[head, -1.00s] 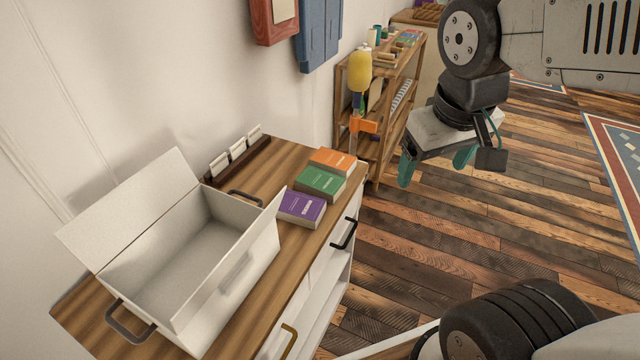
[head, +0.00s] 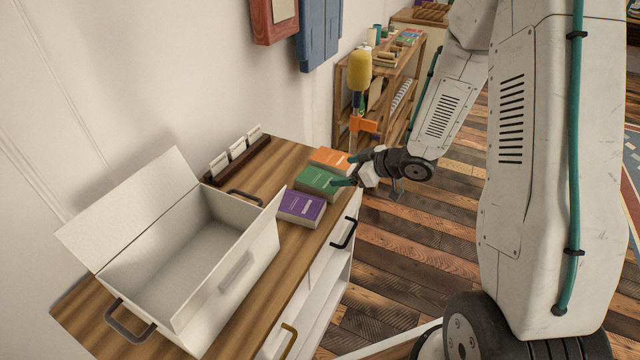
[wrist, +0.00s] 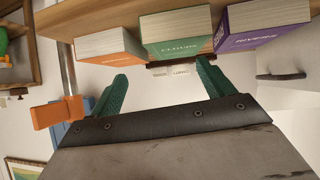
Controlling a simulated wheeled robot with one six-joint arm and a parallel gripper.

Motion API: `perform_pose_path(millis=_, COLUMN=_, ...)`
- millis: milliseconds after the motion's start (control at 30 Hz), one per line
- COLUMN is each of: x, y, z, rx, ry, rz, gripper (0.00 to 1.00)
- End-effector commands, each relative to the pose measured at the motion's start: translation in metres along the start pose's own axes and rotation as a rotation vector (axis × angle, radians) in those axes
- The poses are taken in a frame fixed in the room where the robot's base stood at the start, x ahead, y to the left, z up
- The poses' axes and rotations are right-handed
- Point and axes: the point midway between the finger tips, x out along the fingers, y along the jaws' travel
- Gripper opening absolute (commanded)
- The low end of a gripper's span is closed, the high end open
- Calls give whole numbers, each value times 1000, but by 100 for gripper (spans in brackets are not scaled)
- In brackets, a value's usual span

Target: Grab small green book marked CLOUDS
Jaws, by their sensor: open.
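The green book (head: 317,182) lies on the wooden cabinet top, between an orange book (head: 331,160) and a purple book (head: 301,208). In the wrist view, the green book (wrist: 177,36) shows faint lettering that appears to read CLOUDS. The orange book (wrist: 108,45) and purple book (wrist: 262,24) stand close on either side of it. My gripper (head: 347,169) is at the cabinet's right edge, beside the green book. In the wrist view, its teal fingers (wrist: 163,80) are apart with nothing between them, and the green book is ahead of them.
A white open box (head: 180,258) with dark handles fills the cabinet's near part. A dark holder with white cards (head: 237,160) stands by the wall. A wooden shelf (head: 378,97) and a post with an orange clamp (head: 363,124) stand beyond the books.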

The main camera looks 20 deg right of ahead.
Motion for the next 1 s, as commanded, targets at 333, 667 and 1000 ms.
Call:
perform_pose_path(millis=333, x=22, y=-20, z=10, rx=29, ry=88, rz=-105, gripper=81)
perform_pose_path(millis=667, x=56, y=-24, z=5, rx=27, ry=87, rz=-104, gripper=81)
perform_pose_path(millis=1000, x=87, y=-26, z=1, rx=28, ry=86, rz=-100, gripper=81)
